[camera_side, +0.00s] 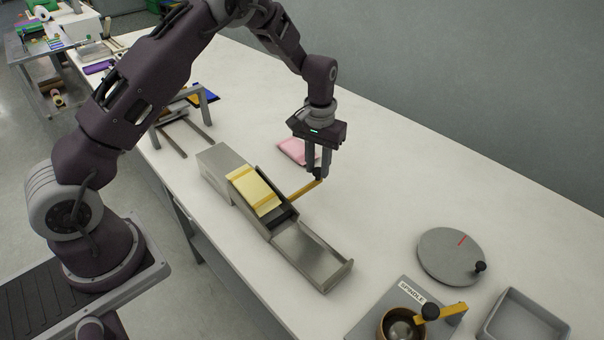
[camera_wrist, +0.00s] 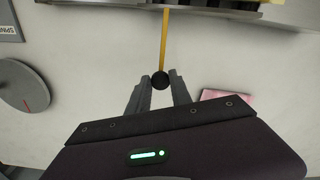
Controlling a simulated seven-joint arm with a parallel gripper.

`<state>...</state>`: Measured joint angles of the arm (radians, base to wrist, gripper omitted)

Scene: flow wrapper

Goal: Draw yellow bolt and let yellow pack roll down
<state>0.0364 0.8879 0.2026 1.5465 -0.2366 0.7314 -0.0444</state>
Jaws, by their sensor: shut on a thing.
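The yellow bolt (camera_side: 305,189) sticks out from the right side of the grey chute (camera_side: 312,253). It also shows in the wrist view (camera_wrist: 164,38), with a black knob (camera_wrist: 160,80) at its outer end. My gripper (camera_side: 318,174) is shut on that knob, one finger on each side, beside the chute. The yellow pack (camera_side: 254,191) lies on the sloping upper part of the chute, above a dark stretch. Whether the bolt's inner end still crosses the chute is hard to tell. The chute's lower tray is empty.
A pink pack (camera_side: 292,150) lies on the table behind my gripper. A grey disc with a crank knob (camera_side: 450,256), a spindle unit with a yellow handle (camera_side: 442,312) and a grey bin (camera_side: 522,318) stand at the right. White table (camera_side: 385,200) is clear between.

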